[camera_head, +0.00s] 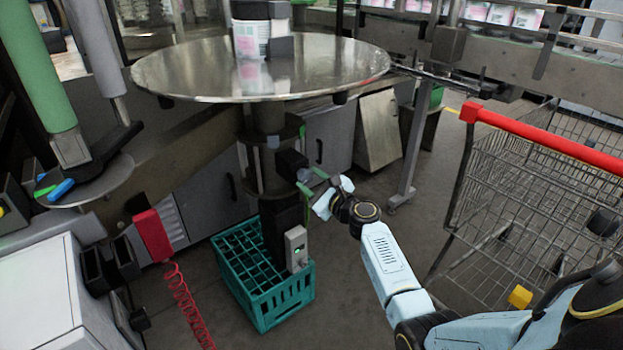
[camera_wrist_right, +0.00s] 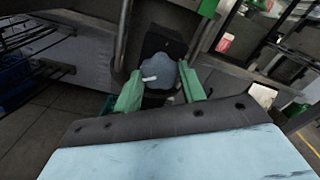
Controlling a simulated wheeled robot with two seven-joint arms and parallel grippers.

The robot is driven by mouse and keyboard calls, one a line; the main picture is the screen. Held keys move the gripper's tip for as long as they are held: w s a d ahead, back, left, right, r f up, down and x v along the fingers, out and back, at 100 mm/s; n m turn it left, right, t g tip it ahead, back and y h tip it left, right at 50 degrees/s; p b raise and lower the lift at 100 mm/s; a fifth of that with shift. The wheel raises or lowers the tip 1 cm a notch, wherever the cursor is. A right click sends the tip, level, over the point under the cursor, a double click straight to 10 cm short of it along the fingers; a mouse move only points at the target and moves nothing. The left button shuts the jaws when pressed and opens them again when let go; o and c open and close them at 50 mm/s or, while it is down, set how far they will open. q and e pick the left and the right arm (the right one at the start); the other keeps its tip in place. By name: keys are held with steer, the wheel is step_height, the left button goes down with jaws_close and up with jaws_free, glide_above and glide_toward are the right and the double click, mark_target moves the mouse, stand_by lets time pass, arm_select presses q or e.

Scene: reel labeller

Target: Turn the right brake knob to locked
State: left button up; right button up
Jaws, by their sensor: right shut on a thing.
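The right brake knob (camera_wrist_right: 165,72) is a grey, lobed knob in the right wrist view, with a white pointer mark aimed to the left. Behind it is a dark mount. My right gripper (camera_wrist_right: 160,92) is shut on the knob, with one green finger on each side of it. In the head view my right gripper (camera_head: 309,184) reaches from the right to a dark box (camera_head: 291,162) on the column under the round table. The knob cannot be told apart there. My left gripper is not in view.
A round steel table (camera_head: 200,75) stands above my right gripper. A teal crate (camera_head: 283,303) sits on the floor below, with a small grey box (camera_head: 296,245) above its edge. A wire cart with a red handle (camera_head: 560,143) is on the right. A red coiled cord (camera_head: 185,300) hangs left.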

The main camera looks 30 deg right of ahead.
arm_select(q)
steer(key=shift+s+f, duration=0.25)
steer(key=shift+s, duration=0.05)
arm_select(e)
steer(key=shift+f, duration=0.1)
steer(key=o, duration=1)
